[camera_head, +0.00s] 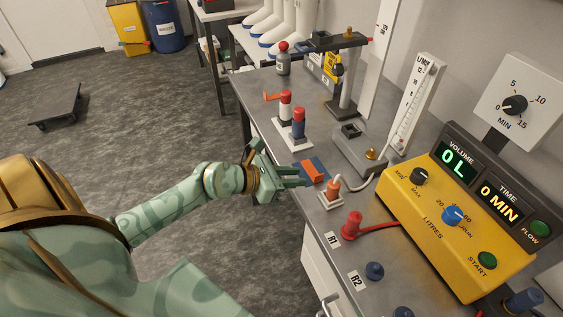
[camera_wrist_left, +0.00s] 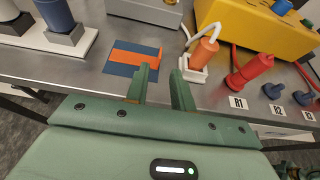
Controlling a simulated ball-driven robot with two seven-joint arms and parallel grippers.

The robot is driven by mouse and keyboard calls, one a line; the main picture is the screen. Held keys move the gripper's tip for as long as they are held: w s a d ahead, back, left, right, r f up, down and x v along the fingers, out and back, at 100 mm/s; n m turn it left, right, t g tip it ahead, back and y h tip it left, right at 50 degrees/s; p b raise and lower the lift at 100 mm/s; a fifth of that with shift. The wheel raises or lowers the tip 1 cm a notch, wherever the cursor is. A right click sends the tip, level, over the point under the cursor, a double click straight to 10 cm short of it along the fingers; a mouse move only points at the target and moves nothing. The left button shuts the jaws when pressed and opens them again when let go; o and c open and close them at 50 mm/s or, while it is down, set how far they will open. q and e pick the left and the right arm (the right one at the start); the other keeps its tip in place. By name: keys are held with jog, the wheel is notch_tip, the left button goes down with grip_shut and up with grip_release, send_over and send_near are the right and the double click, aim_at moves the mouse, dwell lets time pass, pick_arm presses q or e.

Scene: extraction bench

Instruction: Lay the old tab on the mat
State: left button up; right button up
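The orange tab (camera_head: 315,173) lies across the blue mat (camera_head: 309,163) on the metal bench. In the left wrist view the tab (camera_wrist_left: 132,57) lies as a strip over the mat (camera_wrist_left: 118,70), with blue showing on both sides. My left gripper (camera_head: 301,178) is at the bench's near edge, beside the mat. In the left wrist view its two fingers (camera_wrist_left: 161,76) stand apart with nothing between them. The left finger covers part of the tab's right end and the mat's edge; I cannot tell whether it touches them. My right gripper is out of view.
A white holder with an orange-topped piece (camera_head: 332,188) stands right of the mat. A red connector (camera_head: 352,226) with a hose is nearer. A yellow control box (camera_head: 440,225) fills the right.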

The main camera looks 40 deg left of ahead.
pick_arm(q)
jog(key=shift+v, duration=1.85)
jog(key=s+a+f+n+y, duration=0.2)
jog(key=s+f+n, duration=0.1)
jog(key=f+n, duration=0.5)
jog(key=s+a+f+n+y, duration=0.1)
jog(key=s+f+n, duration=0.2)
jog(key=f+n, duration=0.45)
jog(key=s+a+f+n+y, duration=0.2)
jog(key=f+n, duration=0.4)
jog(key=f, duration=0.4)
jog(key=s+d+f+n+g, duration=0.3)
jog(key=s+f+n, duration=0.2)
jog(key=s, duration=0.6)
jog(key=s+d+f+n+g+y, duration=0.1)
jog(key=s+f+n+g, duration=0.3)
jog(key=s, duration=0.6)
jog(key=s+d+f+n+g+y, duration=0.1)
jog(key=s+d+f+n+g, duration=0.3)
jog(key=s+f+n, duration=0.4)
jog(key=s+f, duration=0.2)
jog(key=s, duration=0.1)
jog(key=shift+s+d, duration=0.35)
jog(key=shift+s, duration=0.05)
